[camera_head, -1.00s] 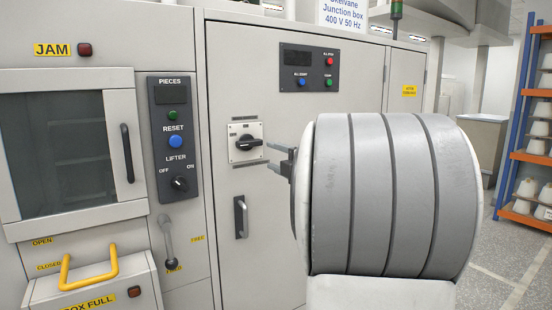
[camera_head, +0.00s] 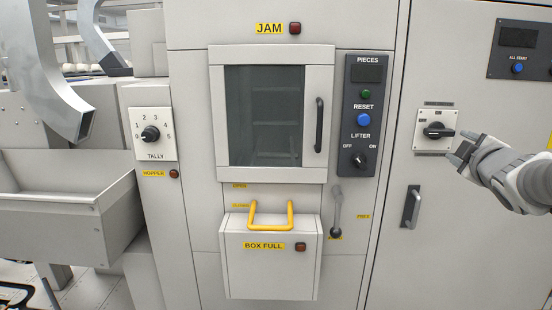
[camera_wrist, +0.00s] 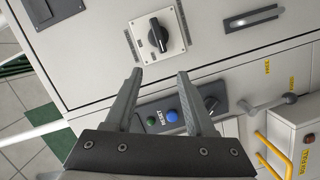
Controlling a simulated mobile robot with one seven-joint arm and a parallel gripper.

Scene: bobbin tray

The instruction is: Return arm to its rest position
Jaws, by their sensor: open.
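My gripper (camera_head: 464,152) is at the right in the head view, in front of the tall grey cabinet door (camera_head: 385,250). Its tips appear close to the black rotary switch (camera_head: 438,132) on its pale plate, just right of and below it. In the wrist view my gripper (camera_wrist: 160,95) has its two fingers spread apart with nothing between them. There the rotary switch (camera_wrist: 158,35) lies beyond the fingertips, apart from them. The switch handle lies about level in the head view.
A door handle (camera_head: 411,206) sticks out below the switch. Left are the PIECES panel (camera_head: 364,110), a lever (camera_head: 337,210), a windowed door (camera_head: 272,115), and the BOX FULL box (camera_head: 270,265) with its yellow handle. A metal hopper (camera_head: 70,215) stands far left.

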